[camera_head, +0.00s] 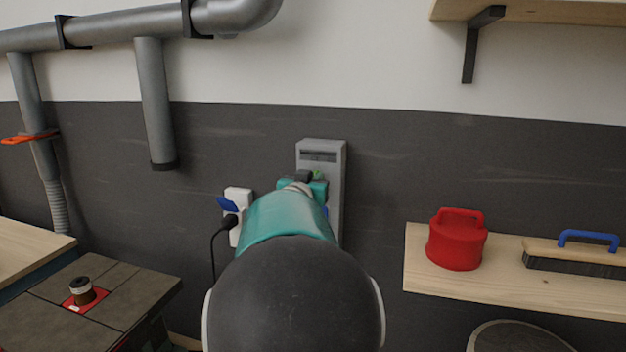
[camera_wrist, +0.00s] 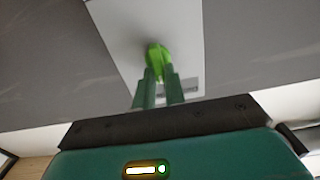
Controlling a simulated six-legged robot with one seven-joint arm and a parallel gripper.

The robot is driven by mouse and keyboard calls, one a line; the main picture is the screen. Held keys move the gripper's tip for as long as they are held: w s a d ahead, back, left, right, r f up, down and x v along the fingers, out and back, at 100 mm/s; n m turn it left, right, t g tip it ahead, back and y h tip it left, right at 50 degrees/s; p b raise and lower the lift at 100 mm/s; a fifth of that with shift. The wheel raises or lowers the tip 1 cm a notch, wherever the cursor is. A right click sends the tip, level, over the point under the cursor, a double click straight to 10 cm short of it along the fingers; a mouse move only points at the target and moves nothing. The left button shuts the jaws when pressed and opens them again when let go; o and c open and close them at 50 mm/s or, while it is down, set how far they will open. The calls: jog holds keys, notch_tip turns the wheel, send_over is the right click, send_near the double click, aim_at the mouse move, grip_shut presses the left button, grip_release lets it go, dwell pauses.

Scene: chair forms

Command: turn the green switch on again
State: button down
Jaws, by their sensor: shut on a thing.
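The green switch (camera_wrist: 156,58) sits on a grey wall panel in the wrist view. My gripper (camera_wrist: 159,78) has its two green fingers closed on the switch. In the head view the grey panel (camera_head: 336,160) is on the dark wall. My own arm hides the lower part of the panel. I cannot tell which way the switch is turned.
A white socket (camera_head: 238,196) with a black plug (camera_head: 229,222) and cable is just left of the panel. A shelf (camera_head: 420,270) at the right bears a red container (camera_head: 457,243) and a blue-handled brush (camera_head: 575,255). A grey pipe (camera_head: 155,105) hangs at upper left.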

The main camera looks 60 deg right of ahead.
jog(key=shift+m, duration=0.3)
jog(key=m, duration=1.1)
jog(key=s+f+m, duration=0.1)
jog(key=m, duration=0.5)
jog(key=shift+d, duration=0.1)
jog(key=shift+s+f, duration=0.1)
dwell(0.4)
jog(key=c, duration=1.5)
grip_release()
jog(key=shift+o, duration=0.2)
